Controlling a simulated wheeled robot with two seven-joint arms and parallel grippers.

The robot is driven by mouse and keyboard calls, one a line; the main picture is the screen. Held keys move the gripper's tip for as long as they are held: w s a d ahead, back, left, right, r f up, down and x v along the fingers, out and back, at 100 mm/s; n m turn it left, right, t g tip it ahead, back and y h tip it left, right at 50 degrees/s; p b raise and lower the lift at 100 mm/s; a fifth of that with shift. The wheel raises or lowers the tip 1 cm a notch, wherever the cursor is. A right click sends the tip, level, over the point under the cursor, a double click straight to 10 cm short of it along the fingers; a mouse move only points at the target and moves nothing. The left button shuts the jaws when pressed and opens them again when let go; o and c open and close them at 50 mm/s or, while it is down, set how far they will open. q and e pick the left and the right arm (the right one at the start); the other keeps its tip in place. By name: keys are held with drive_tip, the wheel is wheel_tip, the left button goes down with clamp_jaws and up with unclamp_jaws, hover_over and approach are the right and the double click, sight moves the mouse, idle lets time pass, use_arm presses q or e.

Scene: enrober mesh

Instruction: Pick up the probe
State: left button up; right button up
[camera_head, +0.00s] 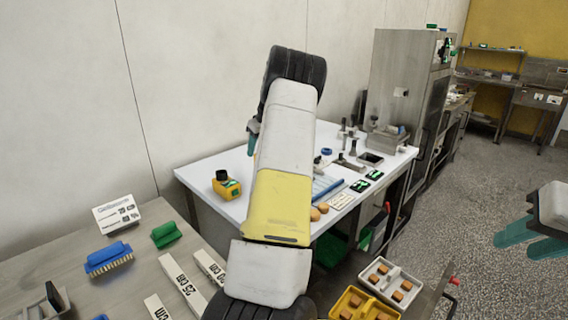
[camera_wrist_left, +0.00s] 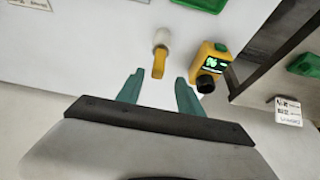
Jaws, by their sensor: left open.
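In the left wrist view, the probe seems to be the small piece with a yellow handle and a pale rounded end (camera_wrist_left: 160,52). It is just beyond my left gripper (camera_wrist_left: 159,84), whose teal fingers are apart; the handle's near end lines up with the gap between the tips. I cannot tell its height from this view. A yellow meter with a green display (camera_wrist_left: 212,66) is right of the right fingertip. In the head view the meter (camera_head: 226,186) is on the white table; my left arm hides the probe and most of its gripper. My right gripper (camera_head: 528,238) is at the right edge, fingers apart, empty.
The white table (camera_head: 205,173) also holds metal tools, a blue tube (camera_head: 328,189) and small green-screened devices. A steel bench (camera_head: 60,255) at the front left carries brushes and marked strips. Trays of brown pieces (camera_head: 400,270) are at the bottom. A wall is behind the table.

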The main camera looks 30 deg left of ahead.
use_arm(q)
drive_tip(key=x, duration=0.4)
drive_tip(key=d+x, duration=0.1)
drive_tip(key=x, duration=0.1)
drive_tip(key=shift+w+f, duration=0.15)
drive_tip(key=shift+f, duration=0.2)
drive_tip(key=shift+c, duration=0.4)
clamp_jaws()
